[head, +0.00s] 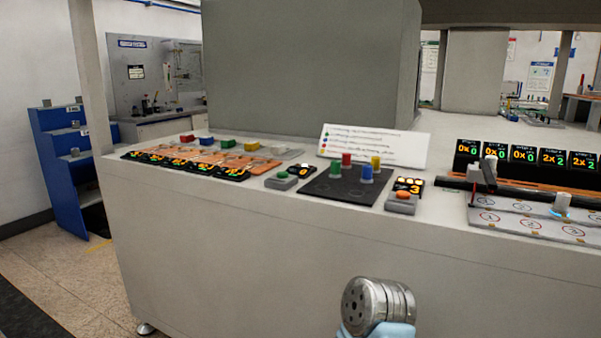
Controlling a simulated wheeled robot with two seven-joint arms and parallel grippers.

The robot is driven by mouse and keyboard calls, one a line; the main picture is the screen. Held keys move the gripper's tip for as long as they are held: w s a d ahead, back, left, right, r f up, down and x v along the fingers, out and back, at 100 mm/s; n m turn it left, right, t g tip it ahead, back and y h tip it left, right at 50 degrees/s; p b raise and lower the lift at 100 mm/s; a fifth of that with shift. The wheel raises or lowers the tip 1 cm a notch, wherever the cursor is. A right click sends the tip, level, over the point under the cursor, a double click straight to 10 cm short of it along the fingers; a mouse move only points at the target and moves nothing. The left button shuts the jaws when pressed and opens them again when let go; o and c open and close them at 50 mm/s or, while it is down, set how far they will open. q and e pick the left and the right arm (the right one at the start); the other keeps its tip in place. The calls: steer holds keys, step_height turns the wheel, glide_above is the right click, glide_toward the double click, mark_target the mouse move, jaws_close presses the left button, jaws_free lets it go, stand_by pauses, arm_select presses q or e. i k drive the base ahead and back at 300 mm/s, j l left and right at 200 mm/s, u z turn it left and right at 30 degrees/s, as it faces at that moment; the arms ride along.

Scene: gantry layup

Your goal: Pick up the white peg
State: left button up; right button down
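A white peg (562,203) stands upright at the right of the head view, on a grey board with numbered circles (487,217); a light blue ring shows at its foot. A second whitish cylinder (490,164) stands further back on the left of that board, beside a grey block; I cannot tell if it is also a peg. A round metal wrist part of mine shows at the bottom, well below and left of the board, in front of the bench. No gripper fingers are in view.
The grey bench (280,240) fills the middle. A black mat (343,190) holds several coloured pegs. A white sign (374,147) stands behind it. Coloured blocks and small displays (178,158) line the left. Black counters (524,157) stand behind the numbered board. Floor is clear at left.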

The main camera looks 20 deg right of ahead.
mark_target(562, 199)
steer(key=z, duration=2.25)
